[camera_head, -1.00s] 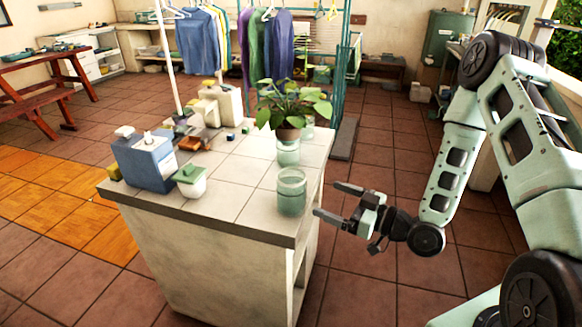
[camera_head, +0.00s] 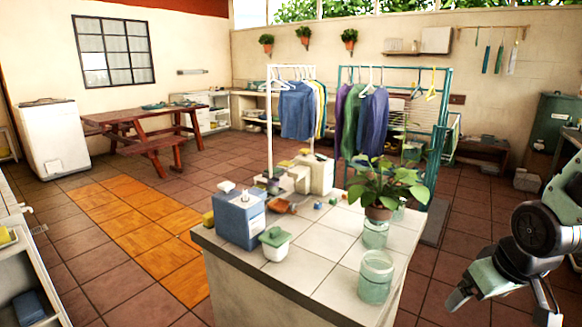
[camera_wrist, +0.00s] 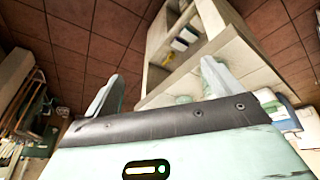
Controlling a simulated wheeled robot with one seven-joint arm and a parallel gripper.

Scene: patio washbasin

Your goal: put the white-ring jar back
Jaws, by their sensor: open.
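Several greenish glass jars stand on the tiled counter (camera_head: 320,243). The front jar (camera_head: 376,279) is upright near the counter's right front corner. A second jar (camera_head: 375,234) stands behind it, and another (camera_head: 399,212) is partly hidden by the plant. I cannot tell which one has the white ring. My gripper (camera_head: 463,297) is at the lower right, beside the counter and apart from the jars, partly cut off by the frame. In the wrist view, my gripper (camera_wrist: 163,88) has its fingers wide apart with nothing held between them.
Clothes racks (camera_head: 298,110) stand behind. Tiled floor is open left of the counter.

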